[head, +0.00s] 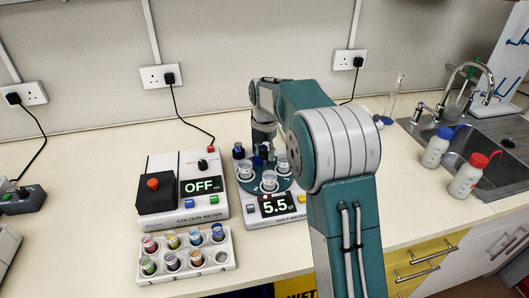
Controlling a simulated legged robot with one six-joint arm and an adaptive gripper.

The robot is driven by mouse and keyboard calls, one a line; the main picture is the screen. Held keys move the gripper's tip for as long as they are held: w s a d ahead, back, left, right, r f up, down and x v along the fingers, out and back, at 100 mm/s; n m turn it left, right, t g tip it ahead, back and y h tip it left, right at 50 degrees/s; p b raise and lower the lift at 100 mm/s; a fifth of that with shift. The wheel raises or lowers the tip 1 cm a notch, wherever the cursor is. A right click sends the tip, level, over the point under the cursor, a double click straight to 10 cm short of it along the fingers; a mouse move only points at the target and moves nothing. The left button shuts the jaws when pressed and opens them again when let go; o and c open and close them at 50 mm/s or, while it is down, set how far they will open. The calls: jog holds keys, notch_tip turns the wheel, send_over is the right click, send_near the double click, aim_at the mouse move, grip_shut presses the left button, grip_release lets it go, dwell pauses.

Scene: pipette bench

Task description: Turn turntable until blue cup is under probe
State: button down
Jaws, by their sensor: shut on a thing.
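The turntable (257,183) is a dark teal disc on top of the white ball-meter box (276,221), whose display reads 5.5. Several clear-white cups stand on it, one at the left (245,168), one at the front (269,180) and one at the right (283,165). My gripper (262,150) reaches down over the turntable's back part and is shut at a small dark blue piece there. The contact is too small to make out clearly. A dark blue-topped item (238,151) stands at the back left. I cannot tell which item is the probe or the blue cup.
The colour meter (186,187) reading OFF stands left of the turntable. A white rack (187,258) of several coloured vials lies in front of it. A sink (478,150) and two wash bottles, blue-capped (437,148) and red-capped (468,176), are at the right. My arm hides the bench's middle.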

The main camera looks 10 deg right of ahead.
jog(key=shift+f, duration=0.15)
dwell(0.3)
jog(key=shift+c, duration=1.7)
grip_release()
jog(key=shift+w, duration=0.15)
notch_tip(320, 180, up, 12)
